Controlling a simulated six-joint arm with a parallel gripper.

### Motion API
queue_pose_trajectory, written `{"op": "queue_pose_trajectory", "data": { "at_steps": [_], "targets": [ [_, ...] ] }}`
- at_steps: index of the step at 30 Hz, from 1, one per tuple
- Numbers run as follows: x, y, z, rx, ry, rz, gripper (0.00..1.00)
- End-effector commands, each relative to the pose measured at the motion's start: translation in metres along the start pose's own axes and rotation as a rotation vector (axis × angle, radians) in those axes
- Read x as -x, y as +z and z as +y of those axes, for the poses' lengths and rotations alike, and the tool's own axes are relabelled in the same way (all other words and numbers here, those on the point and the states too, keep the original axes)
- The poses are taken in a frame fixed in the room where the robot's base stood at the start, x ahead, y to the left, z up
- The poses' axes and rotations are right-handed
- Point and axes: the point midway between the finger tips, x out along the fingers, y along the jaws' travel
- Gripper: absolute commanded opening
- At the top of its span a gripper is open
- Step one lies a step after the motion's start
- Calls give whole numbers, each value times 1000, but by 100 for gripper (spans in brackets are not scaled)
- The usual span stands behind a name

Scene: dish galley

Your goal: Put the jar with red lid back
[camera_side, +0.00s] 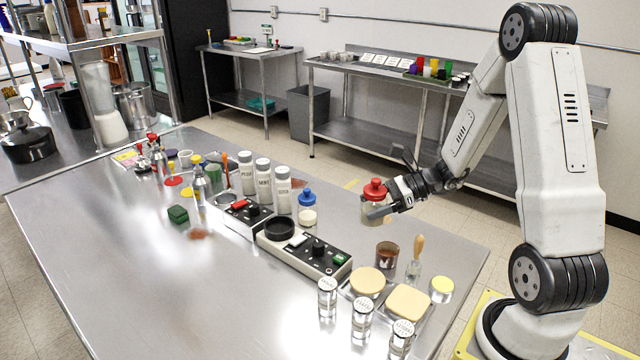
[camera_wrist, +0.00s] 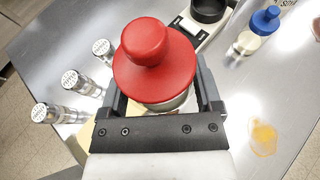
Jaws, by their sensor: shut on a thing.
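The jar with the red lid (camera_side: 375,203) is a clear jar with brownish contents, held upright between the fingers of my gripper (camera_side: 388,208). In the side view it appears above the steel table, right of the blue-lidded jar (camera_side: 307,210); the exact gap to the table is hard to tell. In the wrist view the red lid (camera_wrist: 152,60) fills the space between the fingers of my gripper (camera_wrist: 160,95) and hides most of the jar body. The blue-lidded jar (camera_wrist: 257,30) stands at the upper right there.
White shakers (camera_side: 264,183) stand left of the blue-lidded jar. An orange stain (camera_wrist: 264,138) marks the table. The left foreground table (camera_side: 200,290) is clear.

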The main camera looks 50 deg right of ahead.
Motion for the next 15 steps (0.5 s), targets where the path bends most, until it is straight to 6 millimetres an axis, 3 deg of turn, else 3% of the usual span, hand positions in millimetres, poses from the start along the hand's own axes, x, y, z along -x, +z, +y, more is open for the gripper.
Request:
{"op": "queue_pose_trajectory", "data": {
  "at_steps": [8,15],
  "targets": [
    [-10,-3,-13,1,2,-1,1],
    [-31,-11,-42,1,2,-2,1]
  ]
}}
